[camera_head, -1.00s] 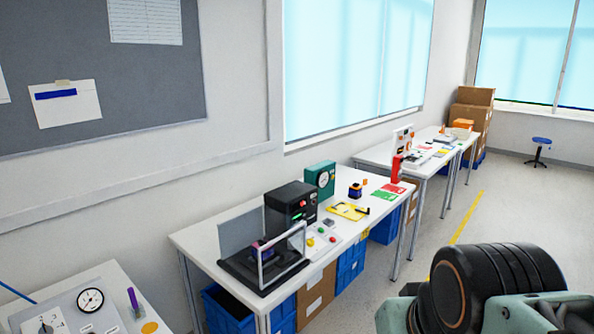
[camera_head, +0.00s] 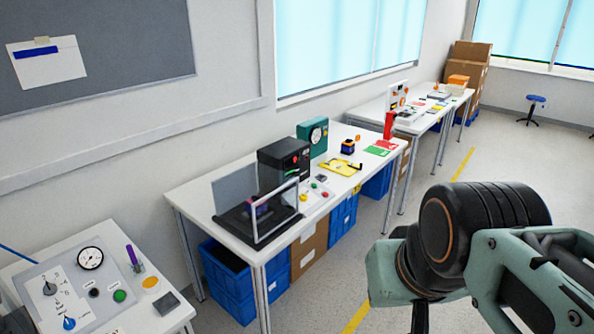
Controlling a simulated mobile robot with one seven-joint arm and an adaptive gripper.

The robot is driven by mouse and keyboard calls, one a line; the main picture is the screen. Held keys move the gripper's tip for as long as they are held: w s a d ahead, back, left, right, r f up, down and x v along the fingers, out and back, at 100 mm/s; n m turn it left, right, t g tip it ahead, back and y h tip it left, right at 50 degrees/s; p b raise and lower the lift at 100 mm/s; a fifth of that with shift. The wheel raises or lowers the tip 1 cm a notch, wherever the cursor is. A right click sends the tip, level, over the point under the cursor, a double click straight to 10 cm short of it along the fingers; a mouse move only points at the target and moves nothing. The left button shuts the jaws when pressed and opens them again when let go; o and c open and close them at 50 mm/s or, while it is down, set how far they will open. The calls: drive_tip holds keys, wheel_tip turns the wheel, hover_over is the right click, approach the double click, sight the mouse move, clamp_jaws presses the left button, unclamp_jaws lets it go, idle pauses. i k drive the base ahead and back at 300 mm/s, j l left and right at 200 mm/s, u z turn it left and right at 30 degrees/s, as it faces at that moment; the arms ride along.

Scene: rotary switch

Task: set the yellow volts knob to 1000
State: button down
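A grey control panel (camera_head: 75,268) lies on the white table at the lower left, partly cut by the frame edge. I see no yellow knob on the part of the panel in view. The scale figures are too small to read surely. My gripper is not in view; only links of my arm show at the lower right.
A second white table (camera_head: 190,195) carries a black guarded machine and a teal gauge box (camera_head: 313,134). Blue bins (camera_head: 228,282) stand below. The floor at right is open.

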sight(303, 198)
drive_tip(key=i+u, duration=0.1)
drive_tip(key=i, duration=0.7)
drive_tip(key=i+l+u, duration=0.1)
drive_tip(key=i, duration=0.7)
drive_tip(key=i+z, duration=0.1)
drive_tip(key=i, duration=0.25)
